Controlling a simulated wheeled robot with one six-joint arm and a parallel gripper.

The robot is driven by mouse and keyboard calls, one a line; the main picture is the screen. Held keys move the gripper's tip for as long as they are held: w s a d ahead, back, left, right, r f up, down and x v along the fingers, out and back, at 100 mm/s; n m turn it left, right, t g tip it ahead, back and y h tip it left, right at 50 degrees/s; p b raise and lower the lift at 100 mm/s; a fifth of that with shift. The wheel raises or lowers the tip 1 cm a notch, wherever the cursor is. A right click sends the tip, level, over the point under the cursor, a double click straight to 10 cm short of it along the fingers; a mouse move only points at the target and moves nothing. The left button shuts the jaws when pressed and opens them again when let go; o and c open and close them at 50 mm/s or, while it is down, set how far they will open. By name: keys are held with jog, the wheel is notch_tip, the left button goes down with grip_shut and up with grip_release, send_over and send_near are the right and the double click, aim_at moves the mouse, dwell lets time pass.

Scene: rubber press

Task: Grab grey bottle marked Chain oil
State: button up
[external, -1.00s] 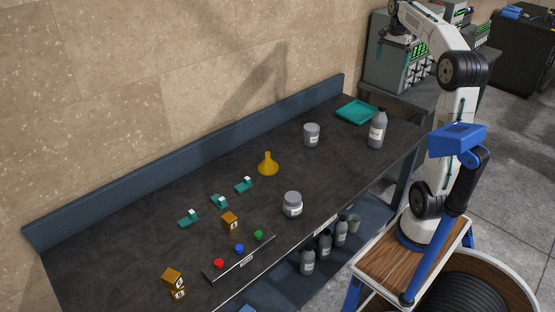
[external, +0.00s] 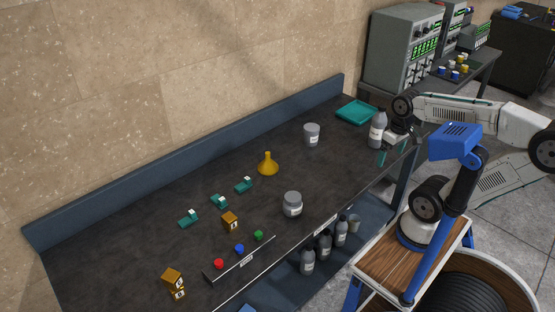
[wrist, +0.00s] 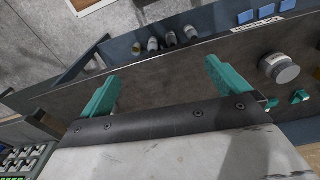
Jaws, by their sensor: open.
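A tall grey bottle (external: 377,131) with a white label stands upright near the right end of the dark bench; the label is too small to read. My gripper (external: 383,157) is just right of and in front of this bottle, close to the bench's front edge. In the wrist view, the teal fingers of my gripper (wrist: 162,72) are spread apart with nothing between them. The tall bottle does not show in the wrist view. Several more grey bottles (external: 324,245) stand on the lower shelf, their labels also unreadable.
A teal tray (external: 356,112) lies behind the bottle. Grey jars (external: 311,135) (external: 293,204), a yellow funnel (external: 268,165), orange blocks (external: 172,278) and a strip with coloured buttons (external: 239,257) sit farther left. The bench between bottle and front jar is clear.

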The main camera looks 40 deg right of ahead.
jog(key=shift+s+a+r+n+t, duration=0.15)
jog(key=shift+s+a+n, duration=0.1)
jog(key=shift+s+a, duration=0.15)
jog(key=shift+s+a+r+n+t, duration=0.15)
jog(key=shift+s+a+n, duration=0.1)
jog(key=shift+a, duration=0.25)
jog(key=shift+f, duration=0.1)
jog(key=shift+c, duration=1.3)
